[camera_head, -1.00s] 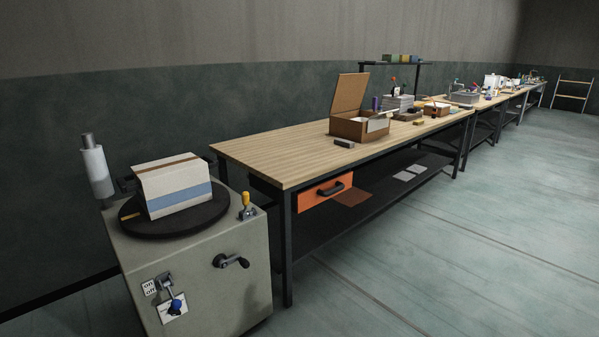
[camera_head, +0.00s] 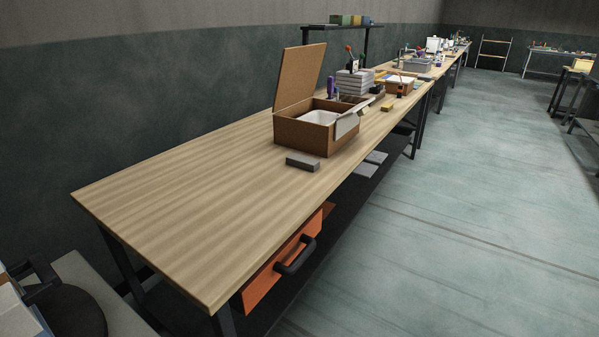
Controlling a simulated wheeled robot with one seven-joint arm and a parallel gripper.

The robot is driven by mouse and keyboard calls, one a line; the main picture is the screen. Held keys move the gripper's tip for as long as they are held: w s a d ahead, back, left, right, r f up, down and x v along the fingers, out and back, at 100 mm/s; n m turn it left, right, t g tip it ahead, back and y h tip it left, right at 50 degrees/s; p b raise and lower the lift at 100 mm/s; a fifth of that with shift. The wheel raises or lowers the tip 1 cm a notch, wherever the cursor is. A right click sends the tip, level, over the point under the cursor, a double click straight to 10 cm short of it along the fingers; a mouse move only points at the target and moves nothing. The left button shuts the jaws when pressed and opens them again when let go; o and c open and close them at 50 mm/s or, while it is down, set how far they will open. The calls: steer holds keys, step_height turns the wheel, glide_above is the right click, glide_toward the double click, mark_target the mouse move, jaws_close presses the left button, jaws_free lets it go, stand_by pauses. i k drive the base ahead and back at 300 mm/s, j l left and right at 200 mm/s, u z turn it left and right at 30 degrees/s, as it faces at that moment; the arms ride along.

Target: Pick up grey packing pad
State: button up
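A small grey block (camera_head: 303,162), which looks like the grey packing pad, lies flat on the wooden bench top (camera_head: 190,200) in the head view. It sits just in front of an open cardboard box (camera_head: 298,136) and apart from other loose items. My gripper does not show in the head view.
The cardboard box has its lid raised and something white inside. A turntable machine (camera_head: 75,310) stands at the lower left. The near bench top and the floor on the right are clear.

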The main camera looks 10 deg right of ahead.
mark_target(309, 163)
steer(key=i+l, duration=0.25)
steer(key=i, duration=0.15)
steer(key=i+l+z, duration=0.15)
steer(key=i+l, duration=0.3)
steer(key=i, duration=0.35)
steer(key=i+l+z, duration=0.15)
steer(key=i+j, duration=0.25)
steer(key=i, duration=0.15)
